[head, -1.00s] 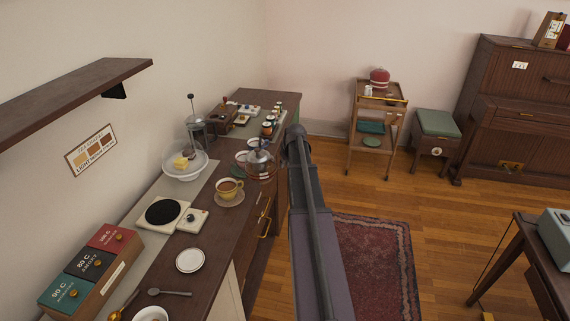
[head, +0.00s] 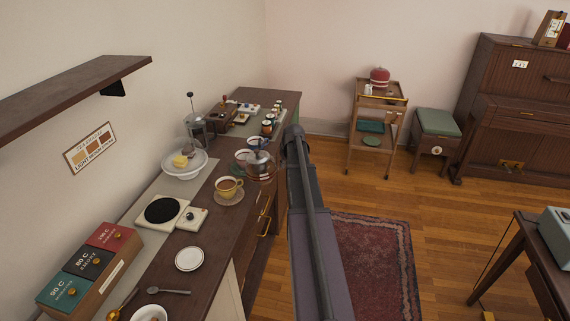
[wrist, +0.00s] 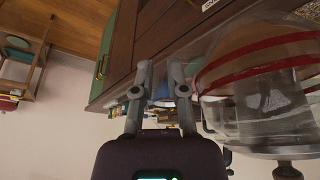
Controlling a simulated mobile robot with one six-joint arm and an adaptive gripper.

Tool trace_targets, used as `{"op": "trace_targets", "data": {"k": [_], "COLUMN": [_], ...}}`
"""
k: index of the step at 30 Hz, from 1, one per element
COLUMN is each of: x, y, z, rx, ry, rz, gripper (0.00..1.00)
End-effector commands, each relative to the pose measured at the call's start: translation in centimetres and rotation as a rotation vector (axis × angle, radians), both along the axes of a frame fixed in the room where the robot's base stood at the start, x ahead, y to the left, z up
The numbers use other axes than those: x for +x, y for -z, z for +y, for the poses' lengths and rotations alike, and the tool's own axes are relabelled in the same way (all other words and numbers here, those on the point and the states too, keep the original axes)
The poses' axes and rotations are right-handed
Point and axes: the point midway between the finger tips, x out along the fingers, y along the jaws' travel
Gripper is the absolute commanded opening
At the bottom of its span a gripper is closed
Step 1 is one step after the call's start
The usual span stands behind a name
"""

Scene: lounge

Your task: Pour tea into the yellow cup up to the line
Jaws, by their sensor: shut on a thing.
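The yellow cup (head: 228,187) stands upright on a saucer (head: 229,199) on the dark counter, with brown tea in it. The glass teapot (head: 259,164) with red bands is just beyond and right of the cup. It also fills the right side of the wrist view (wrist: 258,100), where its dark lid knob points down the picture. My gripper (wrist: 160,72) is shut on the teapot, apparently at its handle; the grip itself is not clear. The arm hides the gripper in the head view. No stream of tea is visible, and the cup's line cannot be made out.
A hotplate (head: 160,211), a white bowl with yellow pieces (head: 181,170) and a French press (head: 199,130) stand left of the cup. A white plate (head: 189,258) and tea boxes (head: 88,268) are nearer. Small jars (head: 268,127) stand beyond the teapot.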

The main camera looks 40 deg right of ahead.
Motion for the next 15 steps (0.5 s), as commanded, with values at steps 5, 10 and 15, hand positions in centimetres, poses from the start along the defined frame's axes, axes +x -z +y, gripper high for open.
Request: {"op": "trace_targets", "data": {"k": [5,10,15], "x": [0.0,0.0,-0.02], "y": [-0.49,-0.82,-1.15], "z": [-0.01,-0.05,-0.09], "rx": [-0.014,-0.028,-0.042], "ry": [0.001,0.0,0.0], "rz": [0.005,0.01,0.016], "gripper": [0.0,0.0,0.0]}}
